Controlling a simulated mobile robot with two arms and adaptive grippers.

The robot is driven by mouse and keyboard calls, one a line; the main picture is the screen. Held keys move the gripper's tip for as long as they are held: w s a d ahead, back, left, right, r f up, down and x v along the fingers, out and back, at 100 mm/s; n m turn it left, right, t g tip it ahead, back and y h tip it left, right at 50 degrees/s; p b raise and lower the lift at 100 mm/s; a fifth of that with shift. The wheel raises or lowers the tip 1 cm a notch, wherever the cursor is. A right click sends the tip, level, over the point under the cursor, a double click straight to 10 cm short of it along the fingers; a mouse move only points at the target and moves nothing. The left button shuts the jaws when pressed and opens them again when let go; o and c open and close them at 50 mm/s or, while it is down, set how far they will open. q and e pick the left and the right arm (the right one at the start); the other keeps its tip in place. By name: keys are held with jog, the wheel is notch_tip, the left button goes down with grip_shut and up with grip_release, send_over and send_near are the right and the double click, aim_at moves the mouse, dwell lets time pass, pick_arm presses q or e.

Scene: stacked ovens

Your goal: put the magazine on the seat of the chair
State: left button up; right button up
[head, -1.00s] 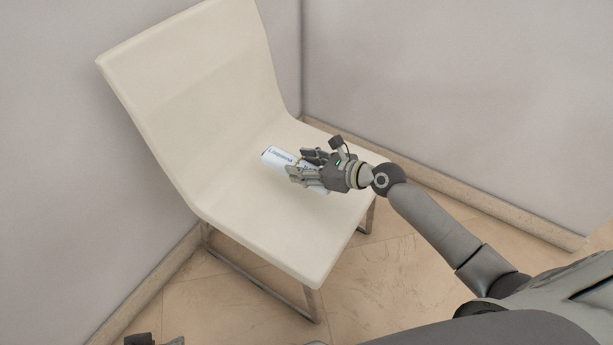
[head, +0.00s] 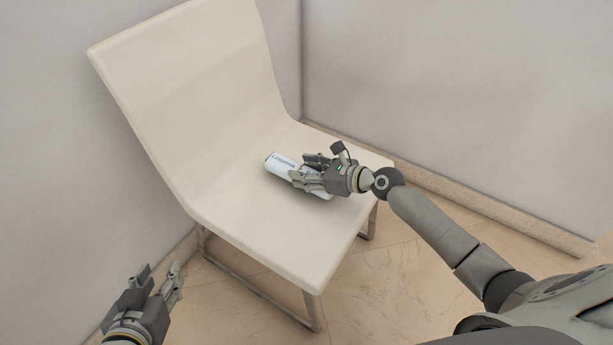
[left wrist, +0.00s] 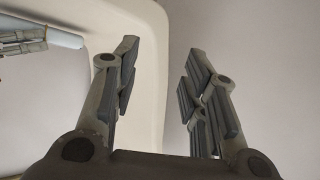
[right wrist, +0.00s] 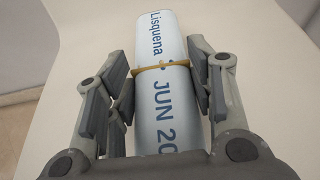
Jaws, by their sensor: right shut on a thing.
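The magazine (head: 282,164) is a white roll with blue lettering. In the right wrist view the rolled magazine (right wrist: 163,45) has a tan band around it and lies between my right fingers. My right gripper (head: 308,173) is shut on it, at or just above the seat of the cream chair (head: 262,225); I cannot tell if it touches the seat. My left gripper (head: 161,276) is open and empty, to the left of the chair and low in the head view. The left wrist view shows its spread fingers (left wrist: 160,85) with nothing between them.
The chair's backrest (head: 185,90) rises behind the seat at the left. Grey walls (head: 450,80) meet behind the chair. The front part of the seat is clear. Metal legs (head: 313,310) stand on a tan tiled floor (head: 375,275).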

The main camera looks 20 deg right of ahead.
pick_arm(q)
jog(key=shift+w+d+r+t+h+b, duration=0.2)
jog(key=shift+w+d+r+t, duration=0.1)
jog(key=shift+w+r+t, duration=0.5)
jog(key=shift+w+d+r+t+h+b, duration=0.1)
jog(key=shift+w+d+r+t+h, duration=0.25)
jog(key=shift+r, duration=0.65)
pick_arm(e)
jog(key=shift+f, duration=0.55)
pick_arm(q)
jog(key=shift+w, duration=0.1)
jog(key=shift+w+r, duration=0.1)
pick_arm(e)
jog(key=shift+f, duration=0.15)
jog(key=o, duration=1.2)
pick_arm(q)
jog(key=shift+r, duration=0.1)
